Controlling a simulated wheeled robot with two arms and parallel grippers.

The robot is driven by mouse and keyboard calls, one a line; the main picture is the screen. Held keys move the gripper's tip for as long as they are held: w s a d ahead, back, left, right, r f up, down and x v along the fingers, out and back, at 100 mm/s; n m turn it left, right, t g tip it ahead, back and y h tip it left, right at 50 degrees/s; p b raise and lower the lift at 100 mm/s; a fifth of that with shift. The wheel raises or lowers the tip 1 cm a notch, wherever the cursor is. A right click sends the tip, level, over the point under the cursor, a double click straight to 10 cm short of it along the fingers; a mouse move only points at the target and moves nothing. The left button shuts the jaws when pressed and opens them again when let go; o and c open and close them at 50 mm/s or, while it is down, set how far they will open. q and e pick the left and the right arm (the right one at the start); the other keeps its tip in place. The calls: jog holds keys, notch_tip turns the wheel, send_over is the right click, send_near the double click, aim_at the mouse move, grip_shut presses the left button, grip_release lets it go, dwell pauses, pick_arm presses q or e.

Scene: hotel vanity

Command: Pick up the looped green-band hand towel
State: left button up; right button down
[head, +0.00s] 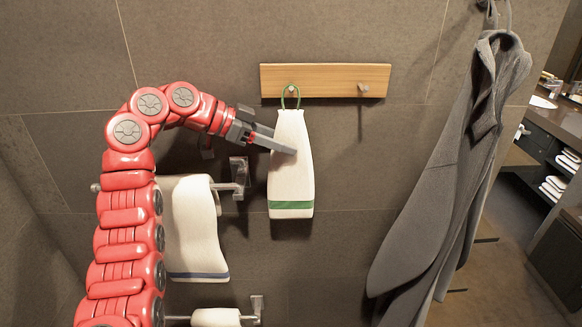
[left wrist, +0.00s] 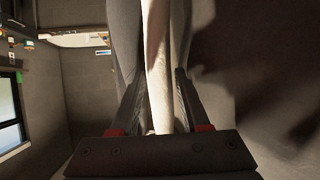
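The looped green-band hand towel (head: 292,175) is white with a green band near its lower hem. It hangs by a green loop (head: 290,97) from the left peg of a wooden rail. My left gripper (head: 288,148) reaches in from the left, with one finger across the towel's front at upper-middle height. In the left wrist view the towel (left wrist: 158,60) runs edge-on between the two spread fingers (left wrist: 160,85), with gaps showing beside it. The gripper looks open around the towel. The finger behind the towel is hidden in the head view. My right gripper is not in view.
The wooden rail (head: 325,80) is on the dark tiled wall; its right peg (head: 363,88) is bare. A white towel with a blue band (head: 195,230) hangs on a bar at lower left. A grey robe (head: 445,190) hangs at right. A vanity (head: 555,135) stands far right.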

pick_arm(q)
grip_shut()
dwell(1.2)
